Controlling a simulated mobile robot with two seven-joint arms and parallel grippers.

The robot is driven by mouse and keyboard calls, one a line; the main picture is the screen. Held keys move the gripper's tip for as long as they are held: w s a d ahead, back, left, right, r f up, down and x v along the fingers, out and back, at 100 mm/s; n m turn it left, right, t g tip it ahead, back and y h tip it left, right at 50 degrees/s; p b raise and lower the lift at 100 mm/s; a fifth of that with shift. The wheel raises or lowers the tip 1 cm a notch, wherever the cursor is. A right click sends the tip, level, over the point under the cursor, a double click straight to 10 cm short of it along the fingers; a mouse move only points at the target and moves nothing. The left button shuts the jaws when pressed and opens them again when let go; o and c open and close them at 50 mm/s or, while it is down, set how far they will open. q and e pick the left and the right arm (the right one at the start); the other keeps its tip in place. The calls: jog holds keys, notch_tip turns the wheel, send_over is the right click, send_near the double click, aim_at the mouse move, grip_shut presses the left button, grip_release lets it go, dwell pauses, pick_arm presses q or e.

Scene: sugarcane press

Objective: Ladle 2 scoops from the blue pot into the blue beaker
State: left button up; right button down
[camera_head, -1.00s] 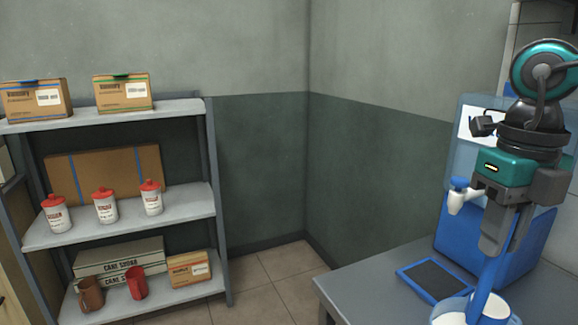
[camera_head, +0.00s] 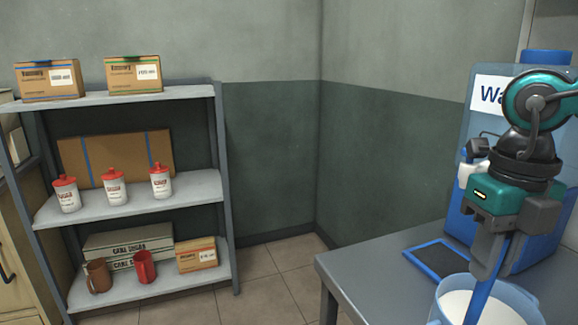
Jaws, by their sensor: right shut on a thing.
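My right gripper (camera_head: 492,254) is at the right of the head view, pointing down. It is shut on the blue ladle's handle (camera_head: 482,300), which runs down into the blue pot. The blue pot (camera_head: 437,303) is a round, light-blue vessel with a white inside, cut off by the bottom edge. The ladle's bowl is hidden, and I cannot tell how full the pot is. I see no blue beaker in this view. My left gripper is not in view.
A blue water dispenser (camera_head: 485,135) with a drip tray (camera_head: 440,258) is behind my right gripper. A grey shelf (camera_head: 140,204) with boxes, bottles and mugs stands at the left. Open floor lies between shelf and table.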

notch_tip(320, 180, up, 3)
jog(key=shift+r+p, duration=0.1)
jog(key=shift+p, duration=1.15)
notch_tip(320, 180, up, 3)
jog(key=shift+f+p, duration=0.15)
jog(key=shift+p, duration=1.05)
notch_tip(320, 180, up, 4)
jog(key=shift+f+p, duration=0.2)
jog(key=shift+p, duration=0.9)
jog(key=shift+r+p, duration=0.5)
jog(key=shift+r, duration=0.4)
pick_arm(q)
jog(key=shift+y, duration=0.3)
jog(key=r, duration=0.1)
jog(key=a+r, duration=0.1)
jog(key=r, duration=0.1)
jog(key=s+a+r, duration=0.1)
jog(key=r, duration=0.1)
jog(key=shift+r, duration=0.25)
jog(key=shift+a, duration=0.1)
